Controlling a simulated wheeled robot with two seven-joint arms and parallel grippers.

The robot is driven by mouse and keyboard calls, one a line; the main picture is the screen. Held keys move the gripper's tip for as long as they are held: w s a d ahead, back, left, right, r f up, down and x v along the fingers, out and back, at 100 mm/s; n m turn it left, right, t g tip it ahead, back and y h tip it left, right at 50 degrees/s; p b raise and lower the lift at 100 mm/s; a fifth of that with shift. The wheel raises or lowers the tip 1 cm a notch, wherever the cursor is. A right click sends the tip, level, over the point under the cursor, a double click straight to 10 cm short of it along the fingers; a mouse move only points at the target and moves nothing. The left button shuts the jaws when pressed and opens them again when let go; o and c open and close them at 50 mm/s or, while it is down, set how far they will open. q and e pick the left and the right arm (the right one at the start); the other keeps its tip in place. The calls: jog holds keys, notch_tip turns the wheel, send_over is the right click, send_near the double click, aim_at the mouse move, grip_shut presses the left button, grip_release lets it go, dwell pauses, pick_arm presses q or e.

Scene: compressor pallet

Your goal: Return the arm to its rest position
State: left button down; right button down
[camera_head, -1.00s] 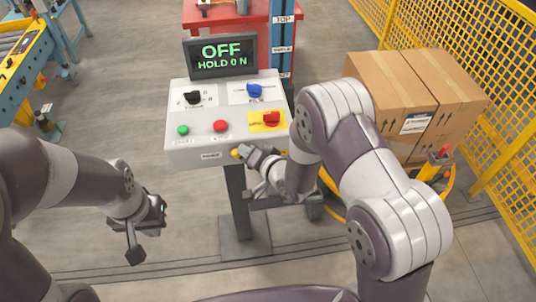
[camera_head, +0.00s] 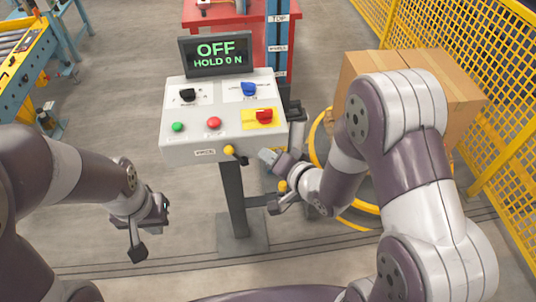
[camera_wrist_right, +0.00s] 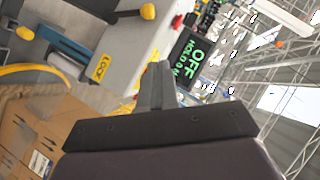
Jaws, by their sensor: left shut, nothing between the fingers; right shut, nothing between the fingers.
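My right gripper (camera_head: 272,178) is shut and empty, low beside the right front of the control panel (camera_head: 190,148), apart from it. In the right wrist view its closed fingers (camera_wrist_right: 157,85) point up toward the panel. My left gripper (camera_head: 145,222) is shut and empty, hanging over the bare floor at the left, clear of the panel. The panel carries a black knob, a blue knob, a green button, a red button and a red switch (camera_head: 264,115) on a yellow plate. A yellow-tipped lever (camera_head: 230,150) sticks out of its front edge.
The display (camera_head: 217,52) reads "OFF" and "HOLD 0 N". The panel stands on a grey post (camera_head: 234,195). Cardboard boxes (camera_head: 440,70) and a yellow ring-shaped frame (camera_head: 316,138) are behind my right arm. A yellow mesh fence (camera_head: 510,120) runs along the right.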

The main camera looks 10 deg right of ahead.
jog(key=s+d+f+n+g+h, duration=0.4)
jog(key=s+d+f+g+h, duration=0.1)
jog(key=d+f, duration=0.15)
jog(key=s+d+r+n+g+h, duration=0.1)
jog(key=s+d+r+g, duration=0.3)
jog(key=s+r, duration=0.3)
jog(key=shift+s+d+n+g+h, duration=0.15)
jog(key=shift+s+n+g+h, duration=0.25)
jog(key=shift+s+g, duration=0.6)
